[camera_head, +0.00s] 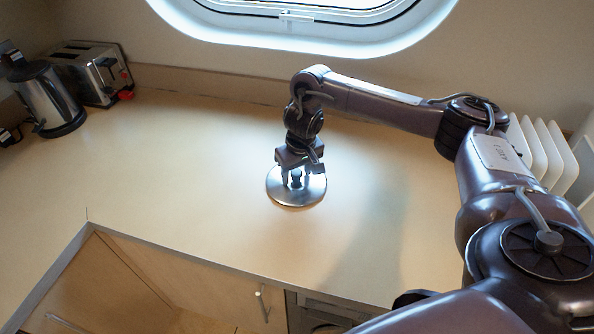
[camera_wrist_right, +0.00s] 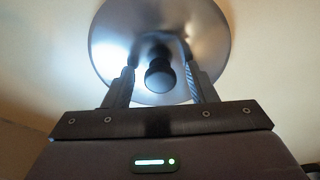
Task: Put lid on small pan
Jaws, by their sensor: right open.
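A round silver lid (camera_head: 296,196) with a dark knob lies on the wooden counter near the middle of the head view. My right gripper (camera_head: 296,183) points down over the lid from above. In the right wrist view the lid (camera_wrist_right: 205,30) fills the top middle, and its black knob (camera_wrist_right: 159,77) sits between the two fingers of my right gripper (camera_wrist_right: 160,82). The fingers are open, with a gap on each side of the knob. No small pan shows in either view. My left gripper is not in view.
A silver toaster (camera_head: 95,75) and a metal kettle (camera_head: 50,100) stand at the back left of the counter (camera_head: 180,160). White upright slats (camera_head: 540,150) stand at the right, behind my right arm. The counter around the lid is clear.

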